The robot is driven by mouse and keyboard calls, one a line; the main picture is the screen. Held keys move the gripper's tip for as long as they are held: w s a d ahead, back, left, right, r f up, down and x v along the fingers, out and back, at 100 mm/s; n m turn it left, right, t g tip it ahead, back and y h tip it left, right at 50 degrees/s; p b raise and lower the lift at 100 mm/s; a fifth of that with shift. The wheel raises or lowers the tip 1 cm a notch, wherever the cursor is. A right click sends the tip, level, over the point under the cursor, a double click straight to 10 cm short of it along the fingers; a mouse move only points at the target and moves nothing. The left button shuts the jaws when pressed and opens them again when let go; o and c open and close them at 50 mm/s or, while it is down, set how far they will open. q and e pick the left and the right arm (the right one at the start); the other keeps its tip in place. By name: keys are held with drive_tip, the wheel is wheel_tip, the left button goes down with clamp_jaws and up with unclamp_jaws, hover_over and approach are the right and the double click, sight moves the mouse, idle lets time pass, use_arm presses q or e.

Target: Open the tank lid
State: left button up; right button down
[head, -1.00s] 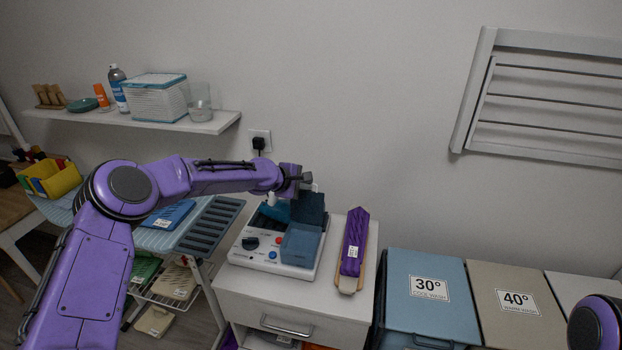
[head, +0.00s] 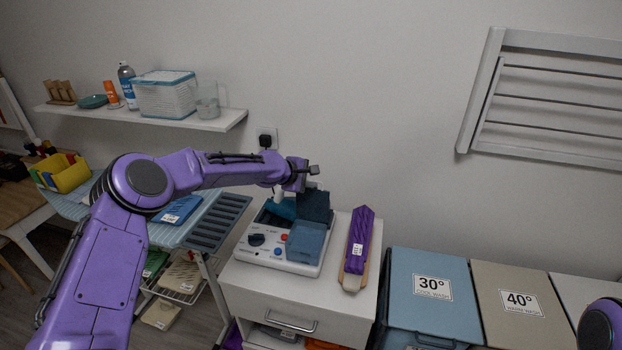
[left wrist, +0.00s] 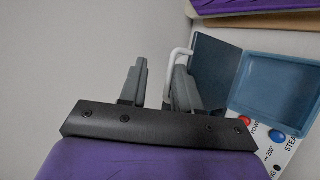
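The steam station (head: 278,255) stands on a white cabinet. Its blue tank (head: 304,242) is at the right side of the base, and its dark blue lid (head: 314,206) stands raised at the back. In the left wrist view the tank (left wrist: 280,88) is open at the top, and the lid (left wrist: 212,68) is swung up beside it. My left gripper (head: 314,171) is above and behind the lid. In the left wrist view its fingers (left wrist: 156,88) are apart with nothing visibly between them. A white bent bar (left wrist: 170,70) shows next to the right finger. My right gripper is out of view.
A purple folded item (head: 357,245) lies right of the station. Blue (head: 405,275) and beige (head: 497,290) bins stand further right. An ironing board (head: 200,228) is at left, and a wall shelf (head: 215,120) holds bottles and a basket.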

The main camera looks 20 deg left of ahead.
use_arm(q)
drive_tip(key=shift+s+f, duration=0.1)
drive_tip(key=shift+f, duration=0.05)
drive_tip(key=shift+s, duration=0.15)
drive_tip(key=b+v, duration=0.2)
drive_tip(key=v, duration=0.8)
drive_tip(key=shift+r+b, duration=0.25)
drive_tip(key=shift+b, duration=0.05)
drive_tip(key=shift+a, duration=0.15)
